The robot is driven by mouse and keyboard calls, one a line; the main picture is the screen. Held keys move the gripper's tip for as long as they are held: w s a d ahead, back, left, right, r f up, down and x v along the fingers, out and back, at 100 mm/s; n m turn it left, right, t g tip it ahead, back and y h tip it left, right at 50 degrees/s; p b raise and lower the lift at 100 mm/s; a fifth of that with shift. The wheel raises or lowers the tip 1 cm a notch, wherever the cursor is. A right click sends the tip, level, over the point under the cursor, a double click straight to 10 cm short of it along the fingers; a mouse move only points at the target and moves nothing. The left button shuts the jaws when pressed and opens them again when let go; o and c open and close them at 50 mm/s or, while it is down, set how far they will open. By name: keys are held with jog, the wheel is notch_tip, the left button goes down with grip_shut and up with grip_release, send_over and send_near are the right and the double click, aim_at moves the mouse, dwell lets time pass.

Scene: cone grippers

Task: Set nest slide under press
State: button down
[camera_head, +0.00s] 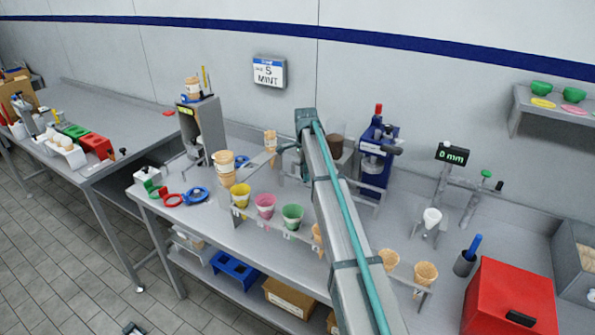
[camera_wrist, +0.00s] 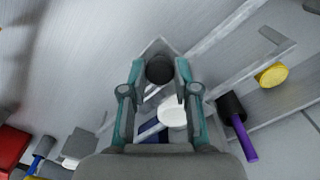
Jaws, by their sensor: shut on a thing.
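The press (camera_head: 378,158) is a blue machine with a red-topped knob, standing at the back of the bench. My arm crosses in front of the bench to its left and hides part of that area. In the wrist view my gripper (camera_wrist: 160,72) is closed on a dark round piece (camera_wrist: 160,70), which sits between the fingertips. Just below it, between the fingers, a white round disc (camera_wrist: 172,117) and a blue part show. I cannot tell for sure which of these belongs to the nest slide. In the head view the fingertips are hidden by my arm.
A row of coloured cups, with a yellow (camera_head: 240,195) and a green one (camera_head: 292,216), stands along the front of the bench. Wafer cones (camera_head: 425,275) sit in a rack at right, near a red box (camera_head: 508,298). A metal rail (camera_wrist: 225,65) runs beside my gripper.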

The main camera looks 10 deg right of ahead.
jog(key=shift+w, duration=0.1)
jog(key=c, duration=0.9)
grip_release()
jog(key=shift+o, duration=0.2)
notch_tip(320, 180, up, 12)
